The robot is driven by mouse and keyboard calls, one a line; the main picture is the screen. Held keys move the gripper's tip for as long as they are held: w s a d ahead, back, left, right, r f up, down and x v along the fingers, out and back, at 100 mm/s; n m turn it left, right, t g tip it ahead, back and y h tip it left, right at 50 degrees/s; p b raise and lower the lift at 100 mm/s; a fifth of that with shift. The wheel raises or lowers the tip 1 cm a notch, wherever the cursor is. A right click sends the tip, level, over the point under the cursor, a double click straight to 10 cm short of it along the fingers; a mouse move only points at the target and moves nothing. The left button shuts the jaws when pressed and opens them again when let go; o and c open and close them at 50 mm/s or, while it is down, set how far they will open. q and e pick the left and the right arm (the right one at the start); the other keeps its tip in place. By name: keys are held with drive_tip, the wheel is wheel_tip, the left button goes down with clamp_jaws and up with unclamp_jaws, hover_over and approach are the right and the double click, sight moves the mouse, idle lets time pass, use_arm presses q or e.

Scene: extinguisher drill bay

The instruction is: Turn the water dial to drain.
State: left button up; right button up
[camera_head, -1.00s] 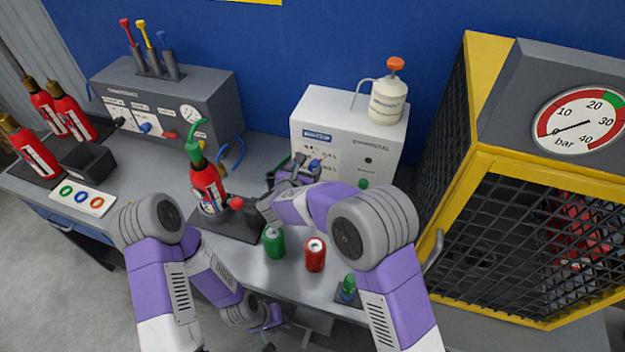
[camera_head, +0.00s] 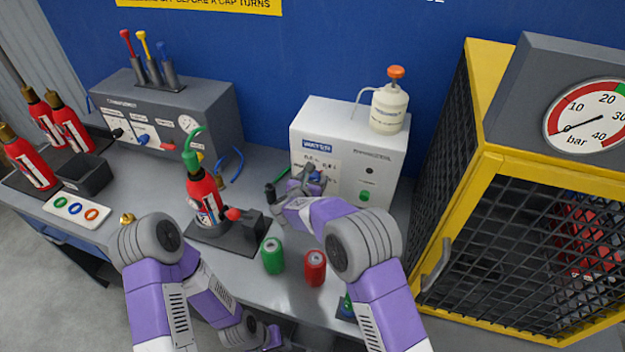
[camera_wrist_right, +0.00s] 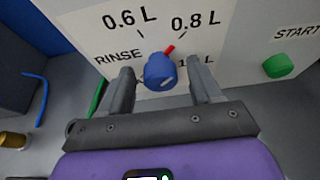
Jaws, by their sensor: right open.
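The water dial (camera_wrist_right: 160,72) is a blue knob with a red pointer on the white water box (camera_head: 340,118). In the right wrist view its pointer aims up and right, toward the 0.8 L mark. RINSE, 0.6 L and a partly covered mark at right also show; no drain label is readable. My right gripper (camera_wrist_right: 160,82) is open, one finger on each side of the dial; contact cannot be told. In the head view the right gripper (camera_head: 308,182) is at the box's front and largely covers the dial. My left gripper (camera_head: 272,338) is low, below the bench's front edge.
A green START button (camera_wrist_right: 279,65) is right of the dial. A red extinguisher (camera_head: 203,198) stands in a dark holder left of my right arm. A green can (camera_head: 273,257) and a red can (camera_head: 315,268) stand in front. A yellow-framed cage (camera_head: 520,230) bounds the right.

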drive_tip(key=c, duration=1)
drive_tip(key=shift+c, duration=0.2)
drive_tip(key=shift+a+f+n+g+h, duration=0.15)
drive_tip(key=shift+n+g+h, duration=0.15)
drive_tip(key=shift+n+h, duration=0.65)
drive_tip(key=shift+a+n+h+b, duration=0.1)
drive_tip(key=shift+n+h+b, duration=0.55)
drive_tip(key=shift+n, duration=0.7)
drive_tip(key=o, duration=1)
